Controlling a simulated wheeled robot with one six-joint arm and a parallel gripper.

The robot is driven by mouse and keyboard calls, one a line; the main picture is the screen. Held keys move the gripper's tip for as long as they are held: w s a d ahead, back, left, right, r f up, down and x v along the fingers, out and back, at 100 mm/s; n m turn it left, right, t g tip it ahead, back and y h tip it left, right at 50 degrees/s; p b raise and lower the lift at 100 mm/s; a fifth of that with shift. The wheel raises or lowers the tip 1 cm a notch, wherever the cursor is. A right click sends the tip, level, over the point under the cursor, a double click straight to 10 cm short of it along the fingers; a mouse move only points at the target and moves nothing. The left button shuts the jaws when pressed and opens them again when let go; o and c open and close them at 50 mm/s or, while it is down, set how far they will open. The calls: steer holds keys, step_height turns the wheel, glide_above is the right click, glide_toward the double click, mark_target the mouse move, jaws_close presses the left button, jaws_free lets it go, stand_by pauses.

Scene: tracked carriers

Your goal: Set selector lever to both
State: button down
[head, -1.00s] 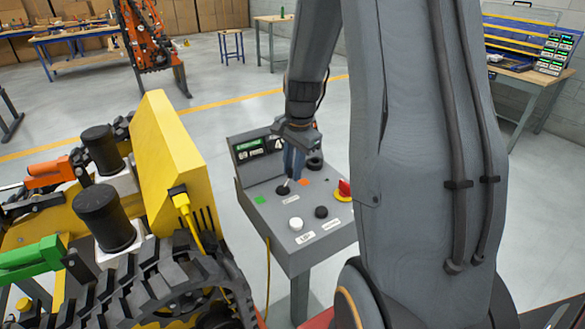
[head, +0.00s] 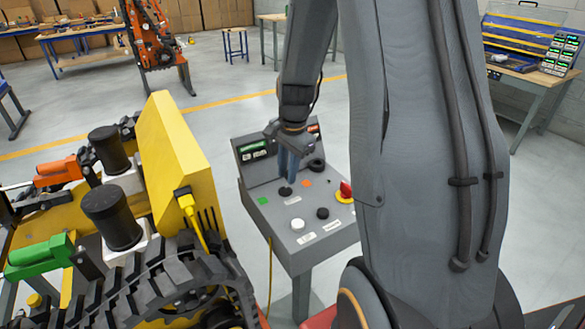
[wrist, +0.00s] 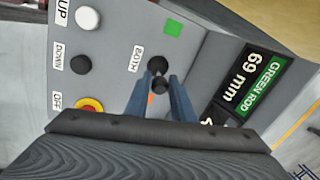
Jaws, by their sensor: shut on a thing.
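The selector lever (wrist: 158,66) is a black knob on a dark round base on the grey control panel (head: 270,211). A BOTH label (wrist: 136,60) is beside it, with a green square (wrist: 173,28) to one side and an orange mark (head: 306,183) to the other. My gripper (head: 288,177) is over the lever. In the wrist view its two blue fingers (wrist: 160,84) close on the lever's knob. In the head view the lever looks near upright between the two colour marks; its stem is mostly hidden by the fingers.
The panel has a white UP button (wrist: 88,18), a black DOWN button (wrist: 81,65) and a red OFF button (wrist: 91,106). A display (wrist: 239,85) reads GREEN ROD, 69 mm. A yellow tracked carrier (head: 175,150) stands close to the left.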

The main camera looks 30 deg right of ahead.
steer(key=shift+w+a, duration=0.1)
steer(key=shift+a, duration=0.65)
steer(key=c, duration=1.6)
jaws_free()
steer(key=shift+w+a, duration=0.1)
steer(key=shift+w, duration=0.05)
steer(key=shift+o, duration=0.2)
steer(key=shift+r, duration=0.1)
steer(key=shift+d+r, duration=0.2)
steer(key=shift+r, duration=0.1)
step_height(320, 180, up, 7)
steer(key=s+b, duration=0.1)
